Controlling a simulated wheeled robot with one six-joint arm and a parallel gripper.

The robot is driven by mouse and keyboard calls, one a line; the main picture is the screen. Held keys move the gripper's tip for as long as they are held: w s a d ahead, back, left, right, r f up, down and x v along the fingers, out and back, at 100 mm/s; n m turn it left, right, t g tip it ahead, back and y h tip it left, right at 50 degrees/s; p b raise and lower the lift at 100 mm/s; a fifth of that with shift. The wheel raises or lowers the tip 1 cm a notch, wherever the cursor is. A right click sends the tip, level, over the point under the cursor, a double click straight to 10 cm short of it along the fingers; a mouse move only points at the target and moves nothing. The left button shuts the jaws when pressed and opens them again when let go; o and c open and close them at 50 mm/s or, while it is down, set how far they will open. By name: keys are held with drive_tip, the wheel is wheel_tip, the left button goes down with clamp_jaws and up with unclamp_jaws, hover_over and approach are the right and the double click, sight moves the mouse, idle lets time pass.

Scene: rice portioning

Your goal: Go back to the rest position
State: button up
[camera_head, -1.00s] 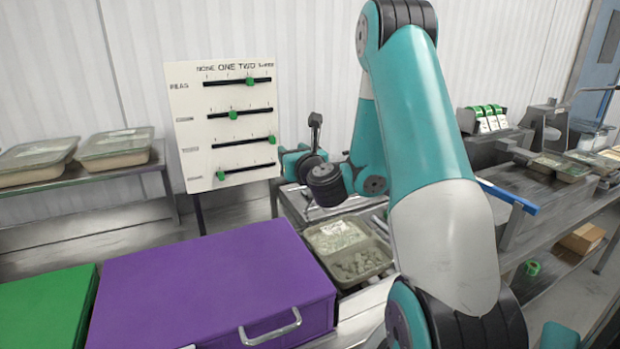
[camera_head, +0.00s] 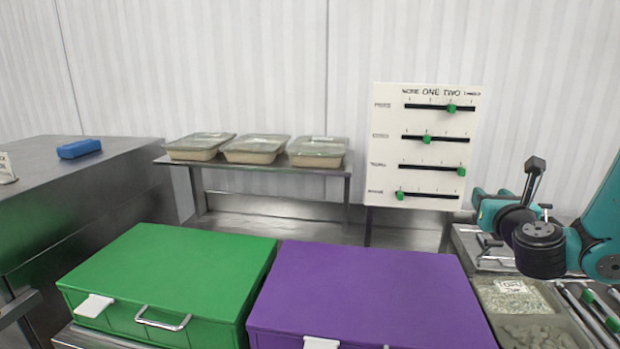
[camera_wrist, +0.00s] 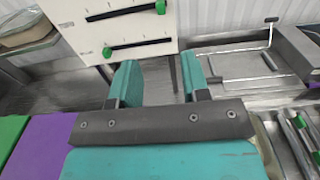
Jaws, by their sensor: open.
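My gripper (camera_wrist: 160,80) is open and empty in the wrist view, its two teal fingers apart. Behind them are the lower part of the slider board and a grey metal surface. In the head view my arm enters at the right edge, and my gripper (camera_head: 484,205) is in front of the lower right of the white slider board (camera_head: 380,150). The board has several rows with green sliders. The fingers touch nothing that I can see.
A green box (camera_head: 180,265) and a purple box (camera_head: 365,280) stand in front. A tray with pale contents (camera_head: 515,295) lies below my arm. Three lidded containers sit on a back shelf (camera_head: 347,172). A blue block (camera_head: 79,148) lies on the left counter.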

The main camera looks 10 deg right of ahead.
drive_tip(key=s+a+r+n+g+y, duration=0.2)
drive_tip(key=a+n+g+y, duration=0.2)
drive_tip(key=a+n+y, duration=1.5)
drive_tip(key=s+a+f+n+g+h, duration=0.1)
drive_tip(key=s+a+n+g+h, duration=0.2)
drive_tip(key=a+n, duration=0.4)
drive_tip(key=s+a+f+n+g+h, duration=0.1)
drive_tip(key=s+a+n+g, duration=0.2)
drive_tip(key=s+a+n, duration=0.4)
drive_tip(key=s+f+n+g+h, duration=0.1)
drive_tip(key=s+n+g+h, duration=0.3)
drive_tip(key=s+n, duration=0.9)
drive_tip(key=n+g, duration=0.1)
drive_tip(key=g, duration=0.1)
drive_tip(key=shift+s+d+f+g, duration=0.25)
drive_tip(key=shift+s+d+g, duration=0.05)
drive_tip(key=shift+d+g, duration=0.1)
